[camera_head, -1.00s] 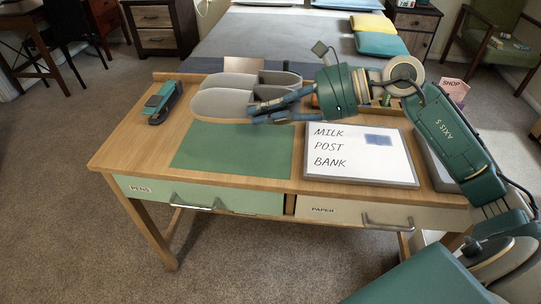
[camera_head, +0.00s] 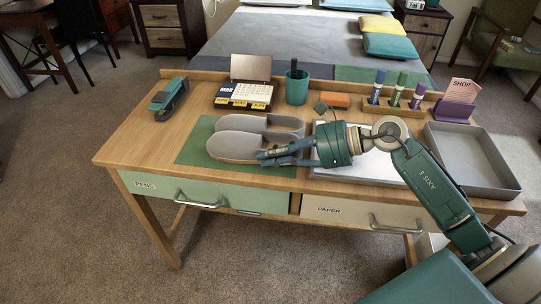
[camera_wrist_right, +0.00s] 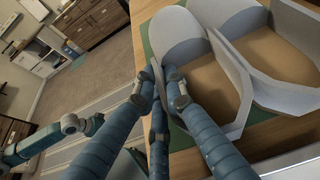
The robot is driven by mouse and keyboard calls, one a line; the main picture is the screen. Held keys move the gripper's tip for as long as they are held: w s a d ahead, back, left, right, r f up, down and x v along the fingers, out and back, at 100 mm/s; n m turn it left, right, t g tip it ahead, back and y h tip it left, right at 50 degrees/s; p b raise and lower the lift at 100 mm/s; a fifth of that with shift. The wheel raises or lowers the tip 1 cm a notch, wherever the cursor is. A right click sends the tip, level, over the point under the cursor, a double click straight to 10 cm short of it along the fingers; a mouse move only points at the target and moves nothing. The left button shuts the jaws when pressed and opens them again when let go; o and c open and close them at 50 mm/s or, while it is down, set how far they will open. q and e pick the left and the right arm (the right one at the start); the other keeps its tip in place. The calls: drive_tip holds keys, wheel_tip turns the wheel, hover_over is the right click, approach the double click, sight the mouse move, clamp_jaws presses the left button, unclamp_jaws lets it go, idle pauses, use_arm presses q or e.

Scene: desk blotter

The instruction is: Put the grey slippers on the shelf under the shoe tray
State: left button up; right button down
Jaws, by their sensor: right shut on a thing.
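The pair of grey slippers (camera_head: 240,147) shows over the green blotter (camera_head: 190,155), side by side, toes to the left. I cannot tell whether they touch it. My right gripper (camera_head: 262,157) is shut on the near side wall of the nearer slipper. The right wrist view shows its fingers (camera_wrist_right: 163,82) pinching the rim of the near slipper (camera_wrist_right: 195,45), with tan insoles visible. A teal and blue part at the left of that view looks like my left gripper (camera_wrist_right: 80,125), its jaws unclear. I see no shelf, and no tray that is clearly the shoe tray.
An open grey tray (camera_head: 475,160) is at the desk's right end. A whiteboard (camera_head: 370,165) lies partly under my right arm. A stapler (camera_head: 168,98) is at the left.

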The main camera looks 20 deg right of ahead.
drive_tip(key=c, duration=2.3)
unclamp_jaws()
drive_tip(key=shift+o, duration=1)
drive_tip(key=shift+r, duration=0.1)
